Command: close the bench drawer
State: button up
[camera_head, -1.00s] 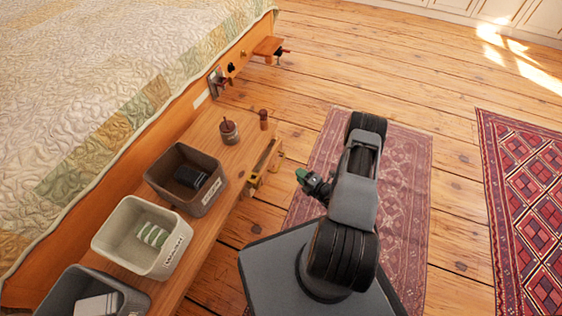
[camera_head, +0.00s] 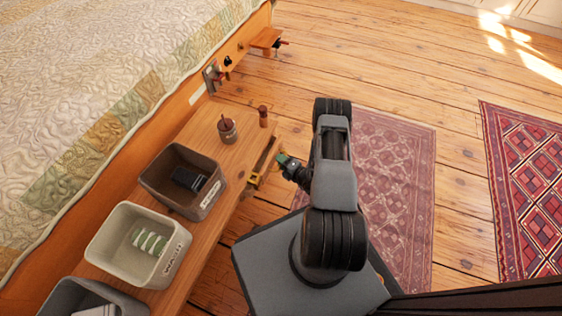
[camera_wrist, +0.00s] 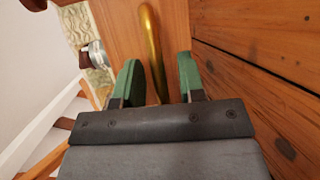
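The wooden bench (camera_head: 228,156) runs along the foot of the bed. Its drawer (camera_head: 269,152) stands partly out on the right side, with a dark gap showing behind its front. A brass handle (camera_head: 254,181) is on that side. My gripper (camera_head: 284,159) is close beside the drawer front, at its right. In the wrist view, the two green fingers of my gripper (camera_wrist: 157,78) are apart, with the curved brass handle (camera_wrist: 152,45) between them and gaps on both sides. The wooden drawer front (camera_wrist: 115,25) shows behind them. Whether a finger touches the wood is unclear.
Several bins stand on the bench, among them a dark one (camera_head: 155,183) and a pale one (camera_head: 112,218). A small pot (camera_head: 227,131) and a brown bottle (camera_head: 263,117) stand near its far end. Rugs (camera_head: 385,190) lie on the open floor at the right.

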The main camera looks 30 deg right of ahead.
jog(key=shift+d, duration=0.1)
grip_shut()
dwell(0.4)
